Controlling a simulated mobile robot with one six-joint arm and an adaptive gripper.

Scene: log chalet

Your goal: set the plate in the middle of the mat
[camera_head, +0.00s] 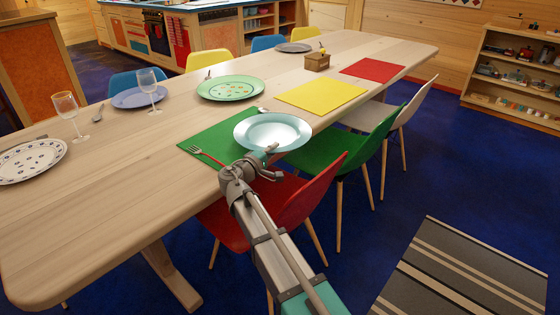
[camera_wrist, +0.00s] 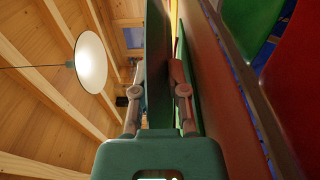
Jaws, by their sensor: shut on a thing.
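A pale blue plate (camera_head: 272,132) is held level by its near rim in my gripper (camera_head: 266,153). It hangs over the right part of the green mat (camera_head: 212,138) and partly beyond that mat's right edge. In the wrist view the plate (camera_wrist: 157,50) shows edge-on between the two fingers of my gripper (camera_wrist: 158,90). The green mat (camera_wrist: 191,75) lies beneath it there, with a gap between them. A fork (camera_head: 207,155) with a red handle lies on the mat's near left part. A utensil's end (camera_head: 262,110) shows behind the plate, which hides the rest.
A green patterned plate (camera_head: 230,88) lies across the table (camera_head: 130,180). A yellow mat (camera_head: 321,95) and red mat (camera_head: 372,70) lie farther right. Wine glasses (camera_head: 66,108) (camera_head: 147,82) stand left. Red (camera_head: 295,205) and green (camera_head: 345,150) chairs line the near edge.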

